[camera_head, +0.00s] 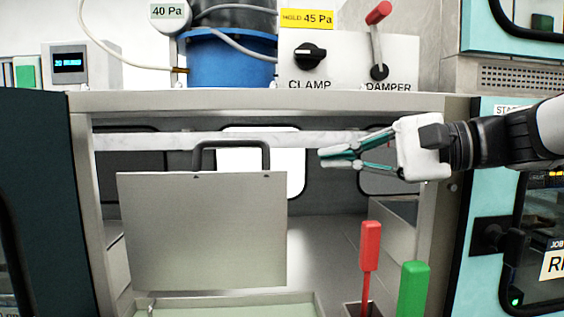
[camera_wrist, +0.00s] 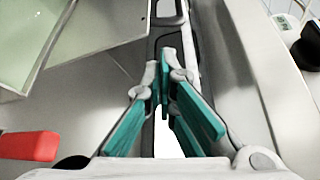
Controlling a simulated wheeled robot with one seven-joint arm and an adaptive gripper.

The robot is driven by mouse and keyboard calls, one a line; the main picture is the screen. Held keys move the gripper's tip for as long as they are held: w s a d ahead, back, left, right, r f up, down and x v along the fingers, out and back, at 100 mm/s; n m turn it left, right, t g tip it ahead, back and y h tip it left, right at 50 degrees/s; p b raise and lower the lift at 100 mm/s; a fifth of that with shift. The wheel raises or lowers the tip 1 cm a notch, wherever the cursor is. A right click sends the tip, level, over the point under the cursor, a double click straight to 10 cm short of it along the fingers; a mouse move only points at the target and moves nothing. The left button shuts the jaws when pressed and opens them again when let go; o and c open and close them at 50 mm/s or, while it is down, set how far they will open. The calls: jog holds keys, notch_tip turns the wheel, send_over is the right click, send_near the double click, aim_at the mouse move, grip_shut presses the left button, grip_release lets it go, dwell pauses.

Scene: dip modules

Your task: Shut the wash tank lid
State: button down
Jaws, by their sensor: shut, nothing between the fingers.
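The wash tank lid (camera_head: 205,235) is a flat grey panel standing raised and open in the bay in the head view. Its dark loop handle (camera_head: 232,144) is on the top edge. The pale green tank (camera_head: 225,306) shows below it, mostly cut off by the frame's bottom. My gripper (camera_head: 322,157) is shut and empty, to the right of the handle and apart from it in the head view. In the wrist view, the gripper's fingertips (camera_wrist: 163,68) meet, with the lid (camera_wrist: 100,27) beyond them at upper left and the dark handle (camera_wrist: 168,8) at top centre.
A red-handled lever (camera_head: 370,246) and a green one (camera_head: 412,287) stand at lower right of the bay. A pale rail (camera_head: 300,142) crosses behind the lid. The shelf edge (camera_head: 270,103) runs above, carrying a blue bucket (camera_head: 230,62) and the clamp knob (camera_head: 309,56).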

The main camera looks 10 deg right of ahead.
jog(key=p+x, duration=0.1)
jog(key=x, duration=0.8)
jog(key=shift+s+f+b, duration=0.1)
jog(key=shift+s+b, duration=0.1)
jog(key=shift+b, duration=0.1)
